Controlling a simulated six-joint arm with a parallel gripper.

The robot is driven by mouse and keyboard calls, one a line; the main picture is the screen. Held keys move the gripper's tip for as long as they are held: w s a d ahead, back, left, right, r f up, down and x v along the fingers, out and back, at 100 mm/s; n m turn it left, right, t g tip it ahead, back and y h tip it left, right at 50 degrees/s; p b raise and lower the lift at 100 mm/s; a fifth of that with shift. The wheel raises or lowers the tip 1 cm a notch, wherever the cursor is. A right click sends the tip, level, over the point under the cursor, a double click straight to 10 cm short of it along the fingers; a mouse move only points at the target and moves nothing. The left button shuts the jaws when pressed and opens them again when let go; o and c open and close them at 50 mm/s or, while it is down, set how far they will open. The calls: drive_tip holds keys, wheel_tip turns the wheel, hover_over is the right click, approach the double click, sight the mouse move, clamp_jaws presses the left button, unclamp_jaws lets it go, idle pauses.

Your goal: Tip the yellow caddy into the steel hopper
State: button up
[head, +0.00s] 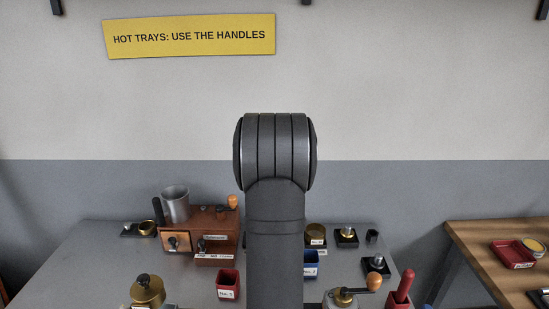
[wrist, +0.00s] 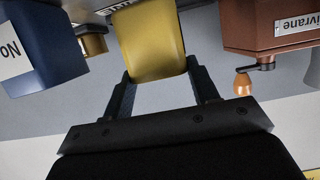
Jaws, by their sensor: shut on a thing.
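The yellow caddy (wrist: 150,45) is between the two fingers of my gripper (wrist: 160,78) in the wrist view. The gripper is shut on it. Its upper part runs out of the wrist picture, so its contents do not show. The steel hopper (head: 175,203) is a grey cup on top of the brown roaster (head: 213,222), at the left in the head view. The roaster body also shows at the right of the wrist view (wrist: 268,22), apart from the caddy. My arm hides the gripper and caddy in the head view.
A blue caddy (head: 311,264) stands right of my arm, and a red caddy (head: 228,283) left of it. The roaster's crank knob (wrist: 243,84) sticks out near my gripper. A brass pot (head: 147,290) is at the front left. A wooden table (head: 500,262) is at the right.

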drive_tip(key=w+a+r+m+h, duration=0.1)
drive_tip(key=w+r+m+h, duration=0.1)
drive_tip(key=w+r, duration=0.5)
drive_tip(key=w+a+r+m+h, duration=0.15)
drive_tip(key=w+r, duration=0.25)
drive_tip(key=r, duration=0.7)
drive_tip(key=a+r+n+y, duration=0.1)
drive_tip(key=a+r, duration=0.2)
drive_tip(key=a, duration=0.8)
drive_tip(key=a+r+n+y, duration=0.1)
drive_tip(key=a+r, duration=0.2)
drive_tip(key=a, duration=0.8)
drive_tip(key=a+r+n+y, duration=0.2)
drive_tip(key=a+r, duration=0.1)
drive_tip(key=a, duration=0.8)
drive_tip(key=shift+s+r, duration=0.2)
drive_tip(key=shift+s, duration=0.15)
